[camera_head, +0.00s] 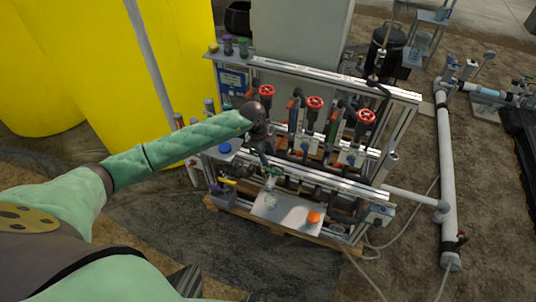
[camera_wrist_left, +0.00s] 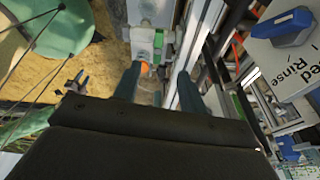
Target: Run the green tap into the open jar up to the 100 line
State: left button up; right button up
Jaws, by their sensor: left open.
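The open jar (camera_head: 271,199) is clear and stands on the pale tray (camera_head: 292,213) low at the front of the skid. The green tap (camera_head: 272,173) is small in the head view, just above the jar. My left gripper (camera_head: 266,160) is open and points down just above the tap; whether it touches is unclear. In the left wrist view its two fingers (camera_wrist_left: 158,74) are spread, with a green part (camera_wrist_left: 158,40) showing beyond them. The jar's level and its 100 line are too small to read. My right gripper is out of view.
An orange-lidded jar (camera_head: 313,218) stands at the tray's right. Red handwheels (camera_head: 315,103) line the skid above. A blue tap handle (camera_wrist_left: 285,27) by a "Rinse" label is right of my fingers. Yellow tanks (camera_head: 170,70) stand left; a white pipe (camera_head: 446,180) runs right.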

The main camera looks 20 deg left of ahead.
aim_at(274, 171)
pick_arm(q)
jog(key=shift+s+a+n, duration=0.1)
jog(key=shift+n, duration=0.3)
jog(key=shift+f+n, duration=0.15)
jog(key=shift+n, duration=0.15)
jog(key=shift+p+x, duration=1.25)
jog(key=shift+x, duration=2.6)
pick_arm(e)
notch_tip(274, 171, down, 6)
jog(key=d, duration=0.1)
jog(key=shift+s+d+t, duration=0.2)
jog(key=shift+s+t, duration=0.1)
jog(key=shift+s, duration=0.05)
pick_arm(q)
grip_shut()
